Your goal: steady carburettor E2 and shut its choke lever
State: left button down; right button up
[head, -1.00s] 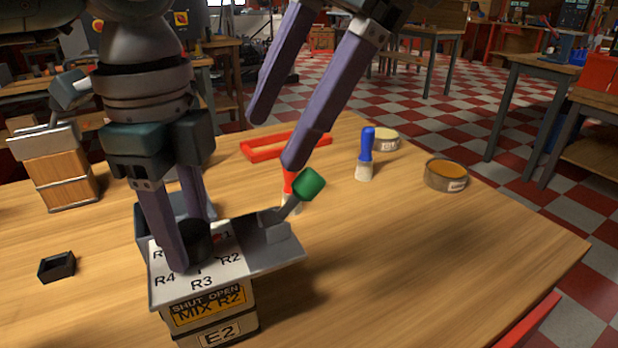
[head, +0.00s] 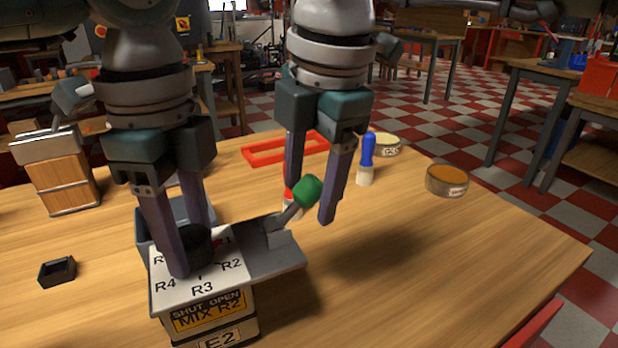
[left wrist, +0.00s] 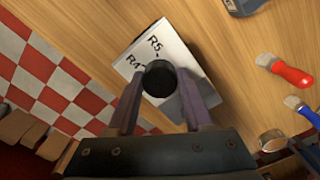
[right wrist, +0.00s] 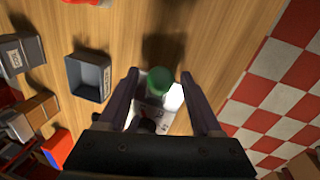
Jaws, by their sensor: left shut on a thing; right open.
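Carburettor E2 (head: 208,315) stands at the table's front, with R-numbered markings on its pale top and a "SHUT OPEN / MIX R2" plate on its front. My left gripper (head: 196,262) is shut on the black knob (left wrist: 158,78) on that top. The choke lever (head: 290,216) rises from the grey side plate, tilted up to the right, with a green tip (head: 307,191). My right gripper (head: 309,200) is open, pointing down, with its fingers on either side of the green tip. The right wrist view shows the green tip (right wrist: 162,84) between the fingers; contact cannot be told.
A red-handled brush (head: 292,203) stands close behind the lever. A small black tray (head: 57,271) is at left. The table's right front is clear.

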jog(key=shift+f, duration=0.25)
grip_shut()
dwell(0.4)
dwell(0.9)
